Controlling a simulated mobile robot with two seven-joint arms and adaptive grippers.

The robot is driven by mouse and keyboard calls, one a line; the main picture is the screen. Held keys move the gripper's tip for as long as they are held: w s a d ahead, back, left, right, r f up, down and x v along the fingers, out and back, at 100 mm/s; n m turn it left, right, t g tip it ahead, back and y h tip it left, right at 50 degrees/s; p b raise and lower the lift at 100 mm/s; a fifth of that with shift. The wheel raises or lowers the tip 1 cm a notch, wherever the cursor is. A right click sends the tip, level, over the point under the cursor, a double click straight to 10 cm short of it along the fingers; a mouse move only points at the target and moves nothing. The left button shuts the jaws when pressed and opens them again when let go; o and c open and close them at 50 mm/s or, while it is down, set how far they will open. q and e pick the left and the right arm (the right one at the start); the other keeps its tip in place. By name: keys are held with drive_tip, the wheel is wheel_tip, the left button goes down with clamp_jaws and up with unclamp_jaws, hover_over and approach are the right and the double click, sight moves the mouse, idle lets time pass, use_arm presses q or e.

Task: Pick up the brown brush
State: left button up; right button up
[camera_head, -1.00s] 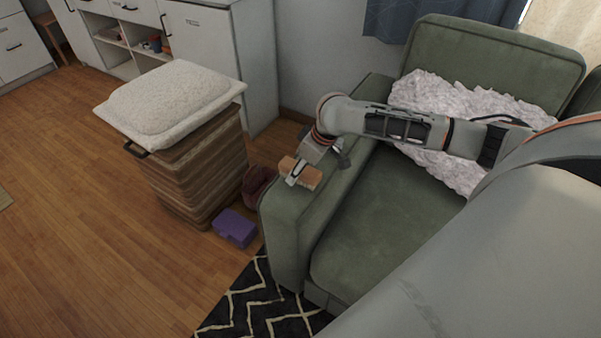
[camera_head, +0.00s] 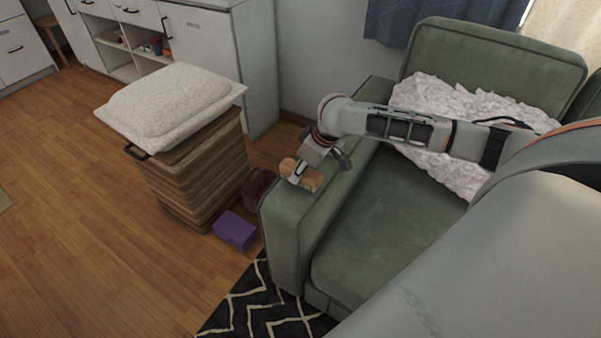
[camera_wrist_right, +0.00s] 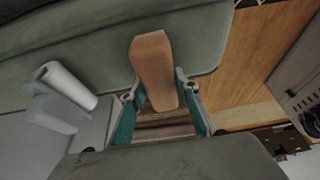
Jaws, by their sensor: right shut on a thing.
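The brown brush (camera_head: 301,176) is at the green sofa's armrest (camera_head: 290,215), near its front left end in the head view. My right gripper (camera_head: 299,176) is shut on it, with a finger on its near side. In the right wrist view the brush (camera_wrist_right: 154,70) shows as a smooth brown block between the two fingers of my gripper (camera_wrist_right: 166,100). I cannot tell whether the brush still touches the armrest. My left gripper is not in view.
A wicker hamper (camera_head: 200,175) with a white cushion (camera_head: 172,103) on top stands left of the armrest. A purple box (camera_head: 235,231) and a dark red bag (camera_head: 259,188) are on the floor between. A crumpled whitish blanket (camera_head: 450,105) lies on the sofa.

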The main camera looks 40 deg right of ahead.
wheel_tip(320, 180, up, 9)
drive_tip(key=p, duration=0.3)
drive_tip(key=shift+w+f, duration=0.1)
drive_tip(key=shift+w, duration=0.05)
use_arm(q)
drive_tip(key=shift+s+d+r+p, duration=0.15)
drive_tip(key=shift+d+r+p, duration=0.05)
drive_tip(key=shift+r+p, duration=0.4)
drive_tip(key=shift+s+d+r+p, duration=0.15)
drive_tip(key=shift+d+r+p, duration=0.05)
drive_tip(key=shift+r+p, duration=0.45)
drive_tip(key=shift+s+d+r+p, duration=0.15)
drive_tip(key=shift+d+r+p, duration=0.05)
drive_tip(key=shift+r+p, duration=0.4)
use_arm(e)
wheel_tip(320, 180, up, 11)
